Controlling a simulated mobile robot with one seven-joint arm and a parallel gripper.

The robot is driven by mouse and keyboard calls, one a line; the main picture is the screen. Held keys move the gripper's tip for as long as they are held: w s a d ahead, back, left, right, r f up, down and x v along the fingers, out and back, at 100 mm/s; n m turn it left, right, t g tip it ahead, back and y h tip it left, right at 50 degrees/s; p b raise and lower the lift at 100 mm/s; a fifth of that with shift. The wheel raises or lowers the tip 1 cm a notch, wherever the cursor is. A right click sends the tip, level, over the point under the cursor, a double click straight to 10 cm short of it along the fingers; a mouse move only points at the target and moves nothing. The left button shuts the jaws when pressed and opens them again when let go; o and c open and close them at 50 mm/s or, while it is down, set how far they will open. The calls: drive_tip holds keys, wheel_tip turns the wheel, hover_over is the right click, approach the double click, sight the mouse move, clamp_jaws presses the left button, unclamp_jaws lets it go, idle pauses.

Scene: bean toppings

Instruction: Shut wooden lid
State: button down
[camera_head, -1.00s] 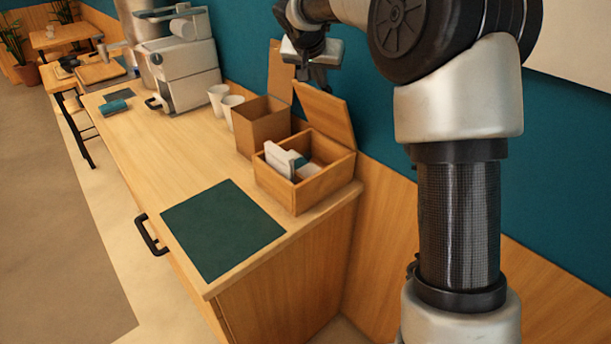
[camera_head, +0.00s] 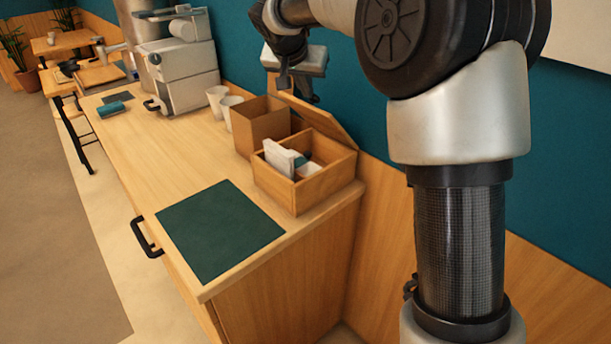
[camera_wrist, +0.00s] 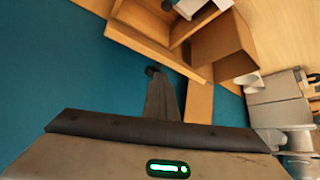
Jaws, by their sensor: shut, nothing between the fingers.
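The wooden lid (camera_head: 318,118) is hinged on the back of the near wooden box (camera_head: 292,196). White packets (camera_head: 279,158) and a teal item show inside. My gripper (camera_head: 302,92) is shut and empty, behind and above the lid's upper edge on the wall side. In the wrist view my fingertip (camera_wrist: 152,73) is close to the lid (camera_wrist: 160,50); I cannot tell whether they touch.
A second open wooden box (camera_head: 262,126) stands right beside the near box. White cups (camera_head: 216,100) and a grey machine (camera_head: 182,75) are farther along the counter. A dark green mat (camera_head: 220,230) lies in front. The teal wall (camera_head: 365,100) is close behind the lid.

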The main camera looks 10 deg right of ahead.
drive_tip(key=shift+s+a+f+b, duration=0.45)
drive_tip(key=shift+f+b, duration=0.1)
drive_tip(key=shift+f, duration=0.15)
drive_tip(key=shift+s+a+f+b, duration=0.4)
drive_tip(key=shift+a+f+b, duration=0.1)
drive_tip(key=shift+f, duration=0.15)
drive_tip(key=shift+r, duration=0.1)
drive_tip(key=shift+w+r+p, duration=0.15)
drive_tip(key=shift+r+p, duration=0.4)
drive_tip(key=shift+r, duration=0.05)
wheel_tip(320, 180, up, 9)
drive_tip(key=p, duration=0.6)
hover_over(302, 105)
drive_tip(key=a, duration=0.1)
drive_tip(key=shift+s+a+r, duration=0.1)
drive_tip(key=shift+s, duration=0.35)
